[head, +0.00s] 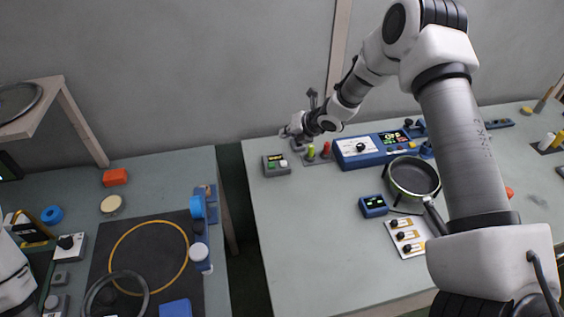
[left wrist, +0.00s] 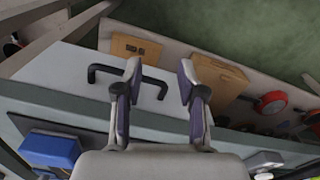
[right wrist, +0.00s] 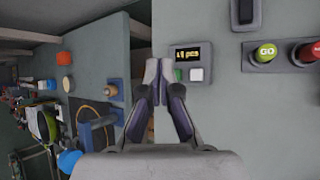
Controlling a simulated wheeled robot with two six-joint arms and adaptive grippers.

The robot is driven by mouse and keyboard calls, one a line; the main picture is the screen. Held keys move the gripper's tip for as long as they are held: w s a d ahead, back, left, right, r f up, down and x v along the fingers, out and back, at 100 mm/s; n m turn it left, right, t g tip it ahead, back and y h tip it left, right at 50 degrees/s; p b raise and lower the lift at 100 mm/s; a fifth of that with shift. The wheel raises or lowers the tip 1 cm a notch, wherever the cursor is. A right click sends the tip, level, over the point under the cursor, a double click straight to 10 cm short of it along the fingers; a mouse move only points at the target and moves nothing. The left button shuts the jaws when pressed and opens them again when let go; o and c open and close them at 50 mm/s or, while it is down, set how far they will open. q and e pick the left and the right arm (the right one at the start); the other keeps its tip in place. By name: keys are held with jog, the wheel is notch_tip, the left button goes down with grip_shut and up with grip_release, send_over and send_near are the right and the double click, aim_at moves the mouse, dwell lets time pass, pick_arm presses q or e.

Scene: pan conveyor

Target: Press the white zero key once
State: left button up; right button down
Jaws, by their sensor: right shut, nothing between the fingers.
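The white key (head: 284,163) is on a small grey counter box (head: 268,170) at the left back of the right-hand table, beside a green key (head: 271,167). In the right wrist view the white key (right wrist: 196,74) sits right of the green key (right wrist: 178,75), below a lit display (right wrist: 187,53) ending in "pcs". My right gripper (right wrist: 159,72) is shut and empty; its tips appear just left of the green key, apart from the white key. In the head view the right gripper (head: 288,132) is behind the box. My left gripper (left wrist: 160,69) is open and empty.
A green GO button (right wrist: 265,53) and a red button (right wrist: 309,50) stand right of the box. A blue console (head: 372,148) and a pan (head: 413,177) lie farther right. The table front (head: 310,240) is clear. A gap separates the tables.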

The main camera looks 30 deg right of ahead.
aim_at(285, 163)
notch_tip(285, 163, down, 8)
jog(key=b, duration=0.5)
jog(key=shift+w+f+b, duration=0.1)
jog(key=shift+f+b, duration=0.15)
jog(key=shift+b, duration=0.1)
jog(key=shift+f, duration=0.3)
dwell(0.7)
jog(key=shift+f+b, duration=0.4)
jog(key=shift+b, duration=0.3)
jog(key=shift+f+b, duration=0.4)
jog(key=shift+f, duration=0.05)
dwell(0.5)
jog(key=shift+r+p, duration=0.55)
jog(key=shift+r, duration=0.35)
jog(key=shift+r+p, duration=1.65)
jog(key=shift+r, duration=0.85)
